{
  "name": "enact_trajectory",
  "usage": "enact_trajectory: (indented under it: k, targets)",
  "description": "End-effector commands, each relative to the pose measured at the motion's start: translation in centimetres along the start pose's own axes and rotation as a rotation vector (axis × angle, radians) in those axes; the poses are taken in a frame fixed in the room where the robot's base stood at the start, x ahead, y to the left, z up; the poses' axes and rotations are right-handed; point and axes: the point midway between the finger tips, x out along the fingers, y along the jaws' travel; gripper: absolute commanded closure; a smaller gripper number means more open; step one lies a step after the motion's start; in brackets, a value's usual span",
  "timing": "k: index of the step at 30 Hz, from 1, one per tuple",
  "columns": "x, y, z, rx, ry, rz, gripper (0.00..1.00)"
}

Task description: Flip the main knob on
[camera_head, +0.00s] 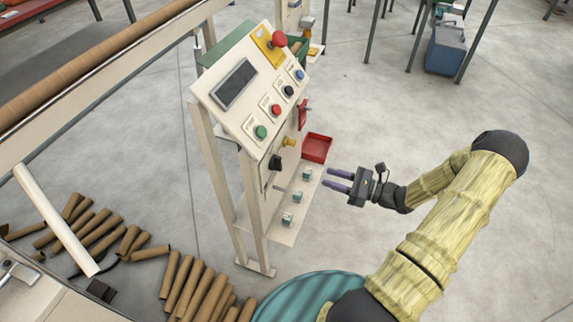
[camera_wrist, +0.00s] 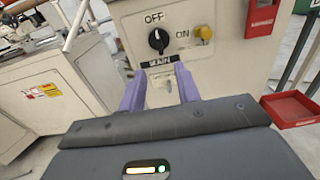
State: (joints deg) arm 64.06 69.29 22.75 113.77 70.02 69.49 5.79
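The main knob (camera_wrist: 158,41) is a black rotary knob on the cream panel, between the printed words OFF and ON, with a MAIN label below it. Its pointer mark looks turned up toward OFF. In the head view the dark knob (camera_head: 275,162) shows on the side of the control cabinet (camera_head: 233,112). My gripper (camera_head: 333,180) is to the right of the cabinet, apart from it. In the wrist view its two purple fingers (camera_wrist: 160,90) are spread with a gap between them, empty, below and short of the knob.
A yellow knob (camera_wrist: 205,33) sits right of the main knob. A red tray (camera_head: 316,148) juts out from the cabinet, and a low shelf (camera_head: 283,228) holds small boxes. Cardboard tubes (camera_head: 190,285) lie on the floor at left.

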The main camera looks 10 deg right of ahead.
Motion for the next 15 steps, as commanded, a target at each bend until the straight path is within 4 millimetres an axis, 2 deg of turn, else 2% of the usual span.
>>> enact_trajectory:
  k: [3, 15]
  targets:
    - [2.6, 0.3, 0.1, 0.001, -0.002, 0.012, 0.67]
    - [9.8, 0.5, 0.1, 0.001, -0.002, 0.016, 0.67]
